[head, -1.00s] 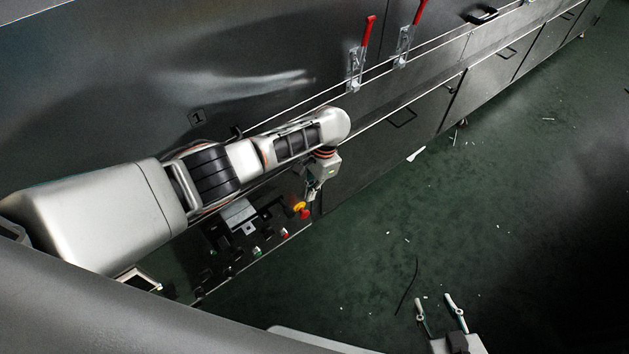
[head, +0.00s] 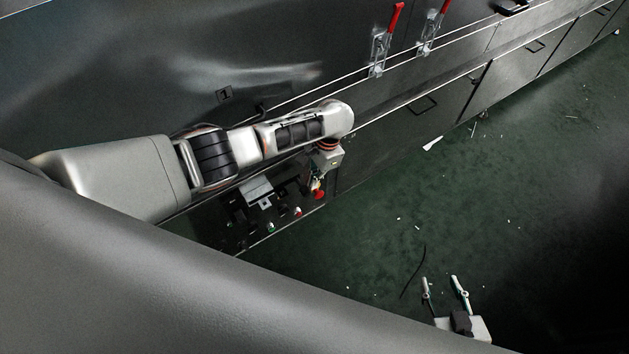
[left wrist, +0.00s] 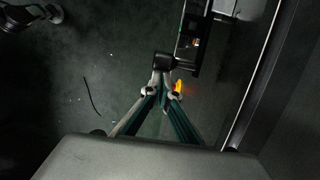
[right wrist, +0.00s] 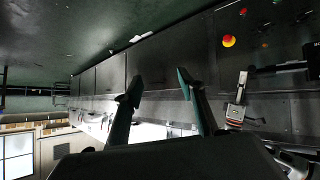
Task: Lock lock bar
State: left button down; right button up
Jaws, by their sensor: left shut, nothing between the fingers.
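My left gripper (head: 317,184) hangs at the front of the control panel, close to a red button (head: 319,195). In the left wrist view its fingertips (left wrist: 163,84) are drawn together, empty, just below a black round end (left wrist: 163,63) on a dark bar-like part; I cannot tell if they touch it. Two metal clamps with red handles, a nearer one (head: 382,45) and a farther one (head: 431,30), stand on the machine's side. I cannot tell which part is the lock bar. My right gripper (head: 443,284) is open and empty over the floor.
The control panel (head: 262,190) has several buttons. Cabinet doors (head: 440,110) run along the machine to the upper right. The green floor (head: 510,170) is mostly free, with small scraps.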

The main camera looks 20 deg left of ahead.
aim_at(280, 197)
pick_arm(q)
jog(key=s+a+p, duration=0.4)
jog(key=s+p, duration=0.1)
jog(key=p, duration=0.1)
jog(key=shift+s+f+p, duration=0.15)
jog(key=shift+s+p, duration=0.15)
jog(key=shift+p, duration=0.1)
pick_arm(e)
notch_tip(280, 197, up, 7)
jog(key=a, duration=0.1)
jog(key=shift+f+y, duration=0.2)
jog(key=shift+y, duration=0.1)
jog(key=shift+r, duration=0.1)
